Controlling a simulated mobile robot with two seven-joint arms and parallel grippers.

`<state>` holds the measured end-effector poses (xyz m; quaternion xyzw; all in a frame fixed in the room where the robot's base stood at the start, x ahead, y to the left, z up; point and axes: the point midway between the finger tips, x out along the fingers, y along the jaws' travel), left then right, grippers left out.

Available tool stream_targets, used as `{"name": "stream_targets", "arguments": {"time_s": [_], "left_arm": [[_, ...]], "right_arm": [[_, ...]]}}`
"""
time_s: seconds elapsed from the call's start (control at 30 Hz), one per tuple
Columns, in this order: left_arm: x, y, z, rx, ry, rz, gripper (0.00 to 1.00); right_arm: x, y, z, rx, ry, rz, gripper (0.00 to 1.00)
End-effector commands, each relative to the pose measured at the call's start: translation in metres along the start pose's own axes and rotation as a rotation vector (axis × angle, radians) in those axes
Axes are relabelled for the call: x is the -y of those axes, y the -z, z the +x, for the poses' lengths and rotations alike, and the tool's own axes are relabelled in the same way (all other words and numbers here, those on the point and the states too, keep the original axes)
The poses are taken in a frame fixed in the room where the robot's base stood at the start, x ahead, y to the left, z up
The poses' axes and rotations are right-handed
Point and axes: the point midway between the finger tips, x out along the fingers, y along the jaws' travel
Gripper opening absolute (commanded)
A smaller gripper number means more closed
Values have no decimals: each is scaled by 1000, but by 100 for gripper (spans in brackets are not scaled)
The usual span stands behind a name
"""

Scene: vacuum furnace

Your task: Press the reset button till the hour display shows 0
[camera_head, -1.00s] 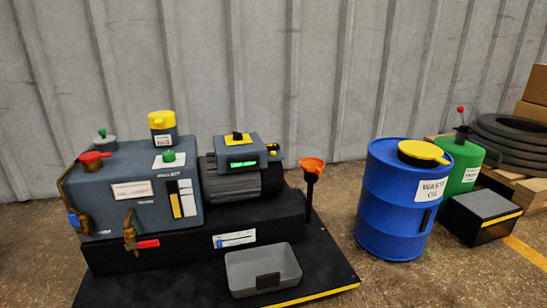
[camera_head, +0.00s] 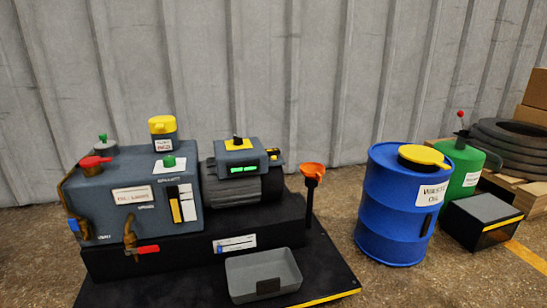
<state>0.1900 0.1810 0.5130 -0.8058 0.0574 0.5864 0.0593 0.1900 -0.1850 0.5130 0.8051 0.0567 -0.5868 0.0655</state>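The hour display (camera_head: 243,169) glows green on the front of a grey box on top of the motor (camera_head: 240,187). Its digits are too small and blurred to read. On top of that box is a yellow plate with a black knob (camera_head: 237,142). A small yellow and black part (camera_head: 273,154) sits at the box's right side; I cannot tell which part is the reset button. Neither of my grippers is in view.
The pump's grey tank (camera_head: 135,200) with valves stands left of the motor. A grey tray (camera_head: 263,276) lies in front. An orange funnel (camera_head: 313,171), a blue waste oil drum (camera_head: 400,215) and a green canister (camera_head: 462,170) stand to the right. A ribbed wall closes the back.

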Motion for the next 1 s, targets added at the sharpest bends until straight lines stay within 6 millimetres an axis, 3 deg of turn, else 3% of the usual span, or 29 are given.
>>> {"name": "stream_targets", "arguments": {"time_s": [0.03, 0.2, 1.0], "left_arm": [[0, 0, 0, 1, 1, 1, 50], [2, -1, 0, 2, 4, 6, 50], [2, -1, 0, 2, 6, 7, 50]], "right_arm": [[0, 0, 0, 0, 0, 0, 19], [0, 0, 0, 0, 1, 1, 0], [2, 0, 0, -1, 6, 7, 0]]}}
